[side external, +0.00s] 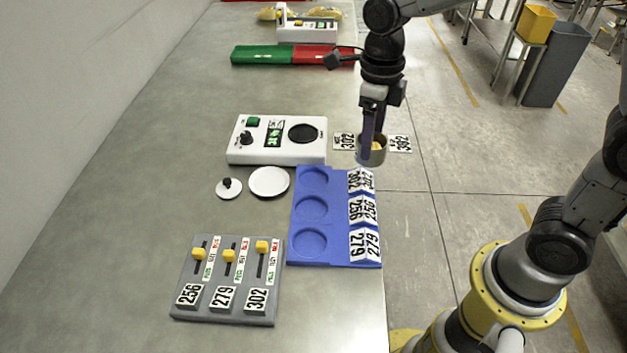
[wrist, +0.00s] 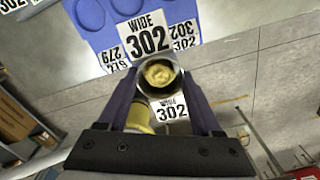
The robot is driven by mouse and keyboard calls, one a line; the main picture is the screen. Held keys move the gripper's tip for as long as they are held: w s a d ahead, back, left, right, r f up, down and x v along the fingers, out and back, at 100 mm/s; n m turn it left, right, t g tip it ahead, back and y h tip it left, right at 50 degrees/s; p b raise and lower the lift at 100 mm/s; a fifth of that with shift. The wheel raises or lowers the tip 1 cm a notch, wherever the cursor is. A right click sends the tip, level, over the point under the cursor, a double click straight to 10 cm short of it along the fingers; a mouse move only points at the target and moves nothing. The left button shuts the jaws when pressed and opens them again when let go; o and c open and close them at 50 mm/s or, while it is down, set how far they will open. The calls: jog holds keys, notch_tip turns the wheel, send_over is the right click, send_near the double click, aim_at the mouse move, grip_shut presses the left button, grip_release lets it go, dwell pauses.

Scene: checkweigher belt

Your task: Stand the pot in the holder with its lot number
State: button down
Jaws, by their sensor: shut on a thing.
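The pot (side external: 371,152) is a small grey cup with yellow contents, and it also shows in the wrist view (wrist: 160,76). White tags reading 302 stick out on both sides of it; one reads "WIDE 302" (wrist: 148,40) in the wrist view. My gripper (side external: 372,140) is shut on the pot and holds it upright, just beyond the far right corner of the blue holder (side external: 334,215). The holder has three round recesses, all empty. Beside them stand number tents reading 302 (side external: 361,181), 256 (side external: 363,211) and 279 (side external: 365,245), from far to near.
A white scale (side external: 277,140) with a black round plate stands beyond the holder. A white dish (side external: 269,181) and a knobbed lid (side external: 228,188) lie to its left. A grey slider panel (side external: 229,280) is nearer. A green and red block (side external: 268,54) lies farther back.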

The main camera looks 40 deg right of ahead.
jog(key=shift+s+a, duration=0.2)
jog(key=shift+s, duration=0.3)
jog(key=shift+s+a, duration=0.2)
jog(key=shift+s, duration=0.25)
jog(key=shift+s+a+r, duration=0.1)
jog(key=shift+a+r, duration=0.05)
jog(key=shift+w+a, duration=0.15)
jog(key=shift+w, duration=0.1)
jog(key=w+f, duration=0.3)
jog(key=w, duration=0.1)
jog(key=w+a+f, duration=0.1)
jog(key=w+f, duration=0.2)
jog(key=w, duration=0.1)
jog(key=w+a+f, duration=0.1)
jog(key=w+f, duration=0.2)
jog(key=w, duration=0.2)
jog(key=shift+a+f, duration=0.25)
jog(key=shift+f, duration=1.6)
jog(key=shift+f, duration=0.2)
jog(key=shift+c, duration=1.7)
grip_release()
